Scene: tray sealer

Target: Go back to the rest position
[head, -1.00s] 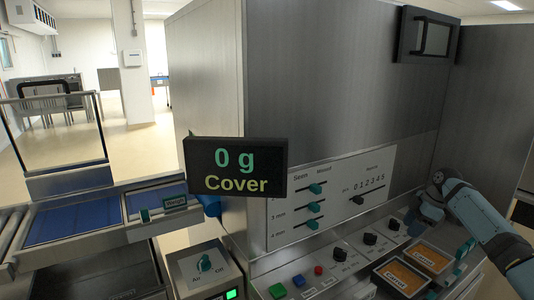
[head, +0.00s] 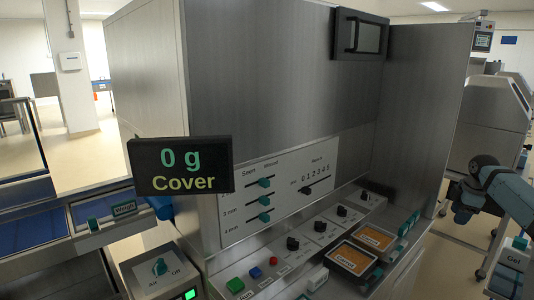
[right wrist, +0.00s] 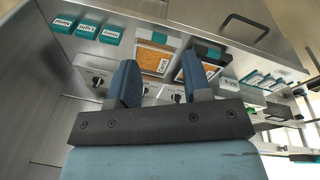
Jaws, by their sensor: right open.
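My right arm comes in from the right in the head view, with its gripper (head: 463,212) beside the right end of the machine's control ledge. In the right wrist view the gripper (right wrist: 160,72) has its two dark blue fingers apart, with nothing between them. My left gripper is not in view.
The steel sealing machine (head: 270,80) fills the middle. It has a slider panel (head: 275,193), knobs and buttons. A display (head: 180,165) reads "0 g Cover". A conveyor (head: 25,235) is at left. Another steel machine (head: 495,120) stands at right. Floor shows between the machines.

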